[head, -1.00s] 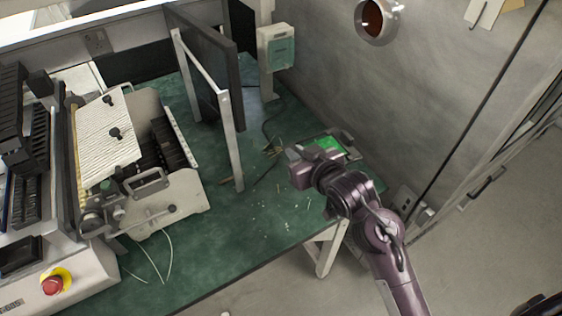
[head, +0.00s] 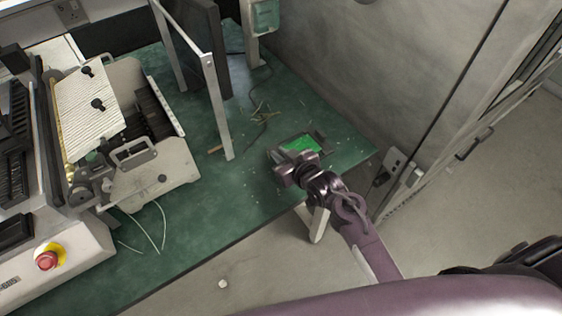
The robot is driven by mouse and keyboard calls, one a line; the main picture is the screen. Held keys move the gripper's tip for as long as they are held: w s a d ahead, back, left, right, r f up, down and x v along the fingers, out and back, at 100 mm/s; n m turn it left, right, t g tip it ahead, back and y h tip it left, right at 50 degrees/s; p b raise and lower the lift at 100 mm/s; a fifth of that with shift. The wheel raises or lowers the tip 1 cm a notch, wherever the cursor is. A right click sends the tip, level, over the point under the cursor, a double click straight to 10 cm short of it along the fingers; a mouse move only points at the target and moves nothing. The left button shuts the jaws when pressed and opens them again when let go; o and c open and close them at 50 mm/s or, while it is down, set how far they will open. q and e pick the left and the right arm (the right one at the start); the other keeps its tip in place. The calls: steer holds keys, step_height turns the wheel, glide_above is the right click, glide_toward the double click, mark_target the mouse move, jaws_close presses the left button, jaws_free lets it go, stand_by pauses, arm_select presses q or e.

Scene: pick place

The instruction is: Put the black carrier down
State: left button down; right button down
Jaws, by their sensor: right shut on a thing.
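The black carrier (head: 318,140) is a dark frame with a bright green board (head: 299,144) in it. It is at the right end of the green table (head: 262,205), close to the wall. My right gripper (head: 285,162) is shut on the near left side of the carrier. The gripper and wrist hide part of the carrier's near edge. I cannot tell whether the carrier touches the table top or is just above it. My left gripper is not in view.
A machine with a ribbed white plate (head: 95,105) and a red stop button (head: 48,256) fills the left. Loose wires (head: 262,112) lie nearby. The table's middle front is clear.

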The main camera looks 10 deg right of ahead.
steer(key=shift+f, duration=1.95)
steer(key=shift+f, duration=0.1)
steer(key=c, duration=1.5)
jaws_free()
steer(key=shift+o, duration=0.2)
steer(key=shift+s, duration=0.15)
steer(key=v, duration=1.2)
